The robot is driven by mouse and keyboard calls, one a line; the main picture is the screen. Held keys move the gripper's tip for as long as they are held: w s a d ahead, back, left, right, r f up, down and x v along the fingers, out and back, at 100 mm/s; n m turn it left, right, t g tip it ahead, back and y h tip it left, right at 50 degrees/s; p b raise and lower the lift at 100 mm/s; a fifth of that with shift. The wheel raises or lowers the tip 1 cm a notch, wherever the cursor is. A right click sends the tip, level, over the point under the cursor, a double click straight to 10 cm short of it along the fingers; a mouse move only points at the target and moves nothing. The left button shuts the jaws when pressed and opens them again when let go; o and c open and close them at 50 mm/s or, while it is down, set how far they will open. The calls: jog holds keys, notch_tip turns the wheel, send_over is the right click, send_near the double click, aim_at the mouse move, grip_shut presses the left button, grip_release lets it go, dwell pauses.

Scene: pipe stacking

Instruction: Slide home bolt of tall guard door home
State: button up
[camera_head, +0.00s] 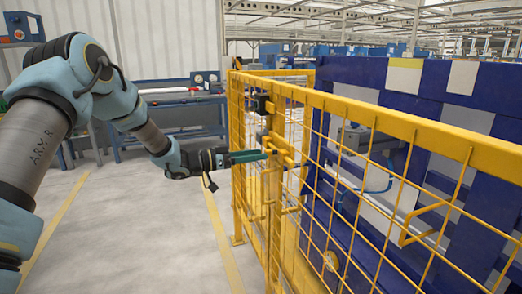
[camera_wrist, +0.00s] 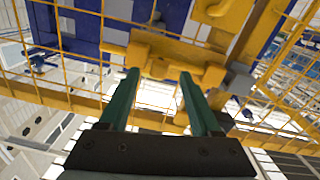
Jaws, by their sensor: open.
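The tall guard door (camera_head: 345,150) is a yellow frame with wire mesh, standing upright at the right in the head view. Its yellow bolt hardware (camera_head: 280,150) sits on a post near the left end of the mesh. The same yellow bolt hardware (camera_wrist: 175,52) spans the upper middle of the wrist view. My gripper (camera_head: 264,154) reaches the bolt hardware from the left. In the wrist view my gripper (camera_wrist: 159,76) has its two green fingers apart, with yellow parts just beyond and between the tips. I cannot tell whether they touch. How far the bolt is slid is unclear.
A dark box (camera_head: 262,104) is fixed to the post above the bolt. A blue machine (camera_head: 400,80) stands behind the mesh. A blue workbench (camera_head: 170,105) stands at the back left. The floor (camera_head: 140,220) left of the fence is clear.

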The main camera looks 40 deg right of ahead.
aim_at(273, 152)
jog(key=shift+x, duration=1.25)
grip_shut()
dwell(0.5)
